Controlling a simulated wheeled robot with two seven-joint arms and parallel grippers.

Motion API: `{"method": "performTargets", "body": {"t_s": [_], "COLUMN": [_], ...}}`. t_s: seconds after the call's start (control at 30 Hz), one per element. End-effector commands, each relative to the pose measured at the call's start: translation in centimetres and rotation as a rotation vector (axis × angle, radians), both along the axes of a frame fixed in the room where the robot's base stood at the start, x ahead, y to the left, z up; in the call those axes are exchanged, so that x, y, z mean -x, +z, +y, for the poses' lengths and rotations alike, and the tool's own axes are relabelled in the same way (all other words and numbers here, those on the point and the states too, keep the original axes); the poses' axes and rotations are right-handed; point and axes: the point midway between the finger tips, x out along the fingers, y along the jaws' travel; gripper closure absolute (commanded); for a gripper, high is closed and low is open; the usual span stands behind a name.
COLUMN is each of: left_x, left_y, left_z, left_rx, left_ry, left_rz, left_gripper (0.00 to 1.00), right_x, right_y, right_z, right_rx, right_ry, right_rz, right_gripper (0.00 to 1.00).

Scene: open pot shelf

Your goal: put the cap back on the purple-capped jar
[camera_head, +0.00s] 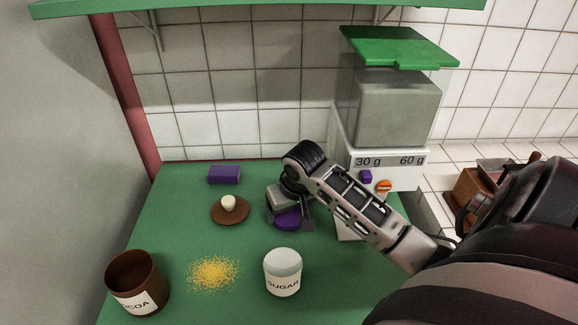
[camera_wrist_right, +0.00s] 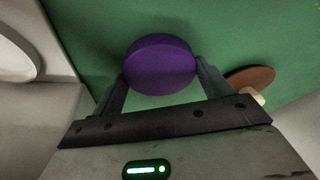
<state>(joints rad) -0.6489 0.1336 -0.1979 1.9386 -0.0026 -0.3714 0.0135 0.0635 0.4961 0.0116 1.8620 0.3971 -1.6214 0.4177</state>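My left gripper is out of view.
A brown lid with a pale knob (camera_head: 229,207) lies left of my gripper, with a purple block (camera_head: 224,174) behind. An open brown jar (camera_head: 137,284) stands front left, beside yellow grains (camera_head: 213,272). A green-lidded dispenser (camera_head: 395,105) stands behind right, under a green shelf (camera_head: 240,6).

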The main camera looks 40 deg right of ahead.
Motion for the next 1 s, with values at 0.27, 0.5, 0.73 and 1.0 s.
{"method": "performTargets", "body": {"t_s": [0.27, 0.5, 0.73, 1.0], "left_x": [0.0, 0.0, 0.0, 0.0], "left_y": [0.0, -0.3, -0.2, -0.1], "left_z": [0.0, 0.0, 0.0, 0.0], "left_rx": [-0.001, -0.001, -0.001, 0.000], "left_ry": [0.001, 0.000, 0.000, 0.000], "left_rz": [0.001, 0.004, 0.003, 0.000], "left_gripper": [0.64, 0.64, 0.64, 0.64], "right_x": [0.0, -0.1, -0.1, 0.0], "right_y": [0.1, 2.9, 7.6, 10.0], "right_z": [0.0, 0.0, 0.0, 0.0], "right_rx": [0.000, 0.001, 0.002, 0.001], "right_ry": [0.000, 0.001, 0.000, 0.000], "right_rz": [-0.001, -0.006, -0.006, -0.002], "right_gripper": [0.44, 0.44, 0.44, 0.44]}}
